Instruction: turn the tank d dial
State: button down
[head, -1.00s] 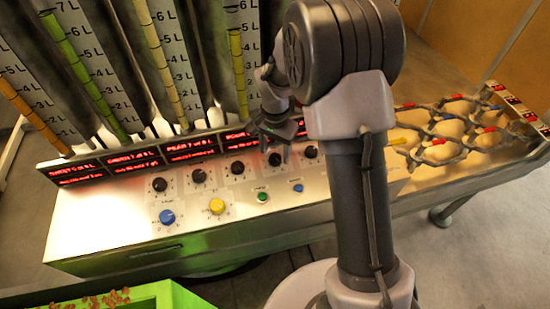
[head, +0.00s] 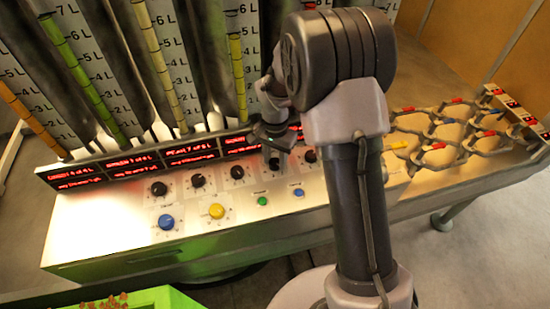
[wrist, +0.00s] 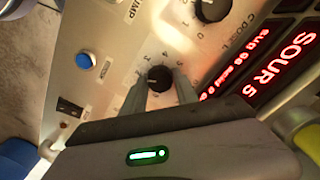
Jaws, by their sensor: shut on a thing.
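The tank D dial (wrist: 159,78) is a small black round knob, in the wrist view next to the dial labelled C DOSE (wrist: 212,9). My gripper (wrist: 160,86) is shut on it, one finger on each side, over the printed number scale. In the head view my gripper (head: 273,153) is down at the fourth black knob from the left and mostly hides it. The red-lit display beside the dial in the wrist view (wrist: 288,62) reads SOUR 5, with the rest cut off.
Other black dials (head: 198,180) stand in the same row. A blue knob (head: 166,222), a yellow knob (head: 217,211), a green button (head: 262,201) and a blue button (head: 298,192) lie nearer the front. Tall tubes with litre scales rise behind the displays.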

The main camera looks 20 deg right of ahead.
aim_at(275, 162)
jog(key=shift+r, duration=0.1)
jog(key=n+p, duration=0.1)
jog(key=n, duration=0.3)
jog(key=shift+p, duration=0.35)
jog(key=shift+n+p, duration=0.75)
jog(key=shift+n, duration=1.45)
jog(key=c, duration=0.9)
grip_release()
notch_tip(275, 162, up, 17)
jog(key=p, duration=0.5)
jog(key=shift+r, duration=0.15)
